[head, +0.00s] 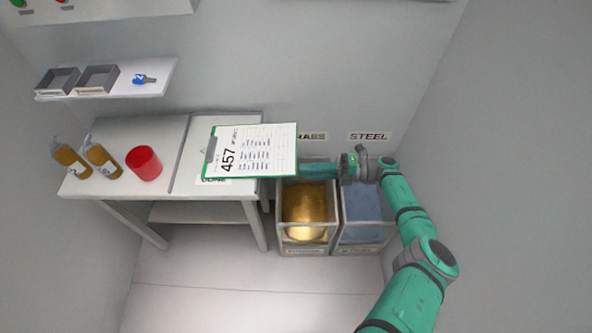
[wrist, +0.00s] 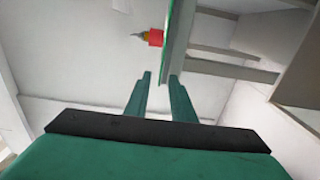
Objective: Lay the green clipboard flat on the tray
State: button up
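The green clipboard (head: 250,178) carries a white sheet marked 457 and has a dark clip at its left end. It looks about level over the tray (head: 193,172), and its right part reaches out past the table's edge. I cannot tell whether it touches the tray. My gripper (head: 306,171) comes in from the right at the clipboard's right edge. In the wrist view the clipboard (wrist: 166,55) shows edge-on, a thin green strip running down between my two close-set fingers (wrist: 160,77). They look shut on that edge; their contact is not clear.
A red cup (head: 144,163) and two amber bottles (head: 103,162) stand on the table's left. A wall shelf (head: 150,88) holds two grey bins and a small blue item. Below my gripper are a brass bin (head: 305,236) and a steel bin (head: 364,236).

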jog(key=shift+d, duration=0.3)
jog(key=c, duration=0.4)
jog(key=shift+s+d, duration=0.1)
jog(key=shift+d, duration=0.2)
grip_shut()
jog(key=s+d+f+m+t+h, duration=0.3)
jog(key=s+d+m+t, duration=0.35)
jog(key=s+d, duration=0.55)
jog(key=s+f+m+t+h, duration=0.2)
jog(key=s+m, duration=0.3)
jog(key=s, duration=0.4)
jog(key=s+f+m+t+h, duration=0.1)
jog(key=s+m+t+h, duration=0.2)
jog(key=s, duration=0.5)
jog(key=s+a+r+m+t+h, duration=0.3)
jog(key=s+a+m+h, duration=0.2)
jog(key=s+a+m, duration=0.65)
jog(key=a+r+m+h, duration=0.5)
jog(key=a+r+m, duration=0.3)
jog(key=r+m, duration=0.1)
jog(key=shift+m, duration=0.3)
jog(key=shift+r, duration=0.1)
